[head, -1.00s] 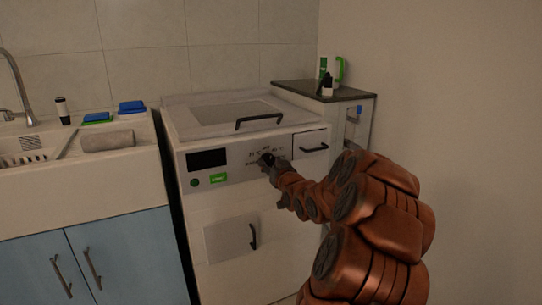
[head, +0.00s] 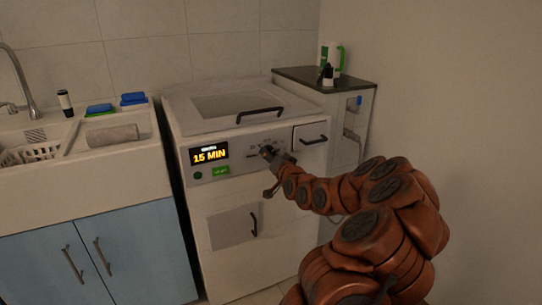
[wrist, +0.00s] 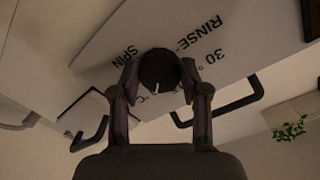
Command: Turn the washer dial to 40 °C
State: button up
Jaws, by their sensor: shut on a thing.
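The white washer (head: 245,235) stands in the middle of the head view. Its front panel has a lit display (head: 208,153) reading "15 MIN" in yellow. The dark round dial (wrist: 159,70) sits between my gripper's fingers in the wrist view, with a small white pointer mark on it. Labels "SPIN", "RINSE" and "30°" show around it; a "C" shows below, partly hidden by a finger. My gripper (wrist: 160,88) is shut on the dial, one finger on each side. In the head view my gripper (head: 268,153) is at the panel and covers most of the dial.
A green button (head: 221,171) and a small round button (head: 198,175) sit under the display. A drawer handle (head: 314,140) is just right of the dial; a lid handle (head: 260,114) is above. The sink counter (head: 60,190) is left, a wall close on the right.

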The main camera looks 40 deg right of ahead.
dwell(0.4)
jog(key=o, duration=1.2)
jog(key=shift+c, duration=0.2)
jog(key=v, duration=0.7)
jog(key=shift+s, duration=0.25)
jog(key=shift+a, duration=0.1)
